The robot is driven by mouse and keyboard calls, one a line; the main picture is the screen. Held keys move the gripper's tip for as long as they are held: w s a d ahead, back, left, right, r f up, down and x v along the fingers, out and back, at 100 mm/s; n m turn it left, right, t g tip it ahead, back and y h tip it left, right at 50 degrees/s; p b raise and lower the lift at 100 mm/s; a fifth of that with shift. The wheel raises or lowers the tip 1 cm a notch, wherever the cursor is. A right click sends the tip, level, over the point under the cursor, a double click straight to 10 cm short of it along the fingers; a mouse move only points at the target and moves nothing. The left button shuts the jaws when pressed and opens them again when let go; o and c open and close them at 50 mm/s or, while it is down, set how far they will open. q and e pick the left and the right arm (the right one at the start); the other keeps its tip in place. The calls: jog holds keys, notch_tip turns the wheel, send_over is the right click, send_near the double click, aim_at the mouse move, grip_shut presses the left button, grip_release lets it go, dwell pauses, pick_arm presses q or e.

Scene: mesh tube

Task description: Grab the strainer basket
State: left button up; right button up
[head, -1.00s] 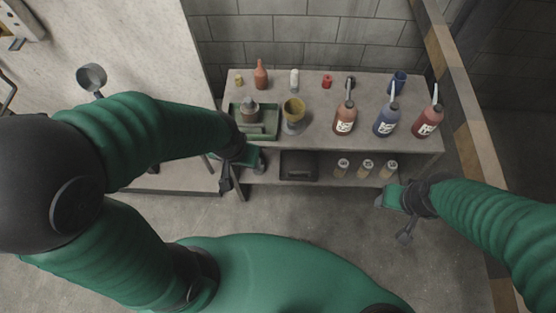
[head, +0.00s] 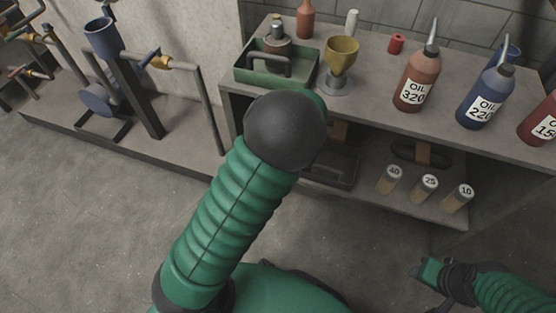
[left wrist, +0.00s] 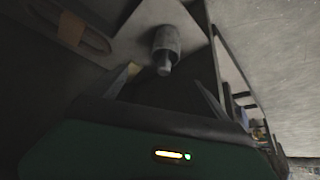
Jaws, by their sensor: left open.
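Three small tan mesh tubes with white tops stand on the lower shelf in the head view: one marked 40 (head: 390,180), one marked 25 (head: 424,188) and one marked 10 (head: 458,198). I cannot tell which, if any, is the strainer basket. My left gripper is hidden behind my arm in the head view. In the left wrist view my left gripper (left wrist: 163,80) is open, with a grey cylinder (left wrist: 165,43) with a narrower end showing beyond and between its fingers. My right gripper (head: 428,275) is low at the right, apart from the shelf; its jaws are unclear.
The bench top (head: 375,85) holds a green tray (head: 250,77), a yellow funnel (head: 341,52) and oil bottles (head: 417,80). A black belt loop (head: 400,150) and a dark bin (head: 335,168) are on the lower shelf. Piping with a blue cup (head: 102,38) stands left.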

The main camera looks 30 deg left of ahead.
pick_arm(q)
jog(key=b+x, duration=0.1)
jog(key=x, duration=0.2)
jog(key=b+x, duration=0.1)
jog(key=x, duration=0.3)
jog(key=b+x, duration=0.1)
jog(key=x, duration=0.3)
jog(key=shift+s+a+r, duration=0.1)
jog(key=shift+s+a, duration=0.2)
jog(key=shift+w+f+b, duration=0.2)
jog(key=shift+f+b, duration=0.05)
jog(key=shift+b, duration=0.1)
jog(key=b+x, duration=0.1)
jog(key=x, duration=0.1)
jog(key=b+x, duration=0.2)
jog(key=x, duration=0.1)
jog(key=shift+s+a+f, duration=0.15)
jog(key=shift+a+f, duration=0.1)
jog(key=shift+a, duration=0.1)
jog(key=shift+a+f, duration=0.1)
jog(key=shift+r, duration=0.25)
jog(key=shift+c, duration=1)
jog(key=c, duration=1.5)
pick_arm(e)
notch_tip(320, 180, down, 6)
jog(key=a, duration=0.1)
jog(key=shift+a+f, duration=0.15)
jog(key=shift+f, duration=0.1)
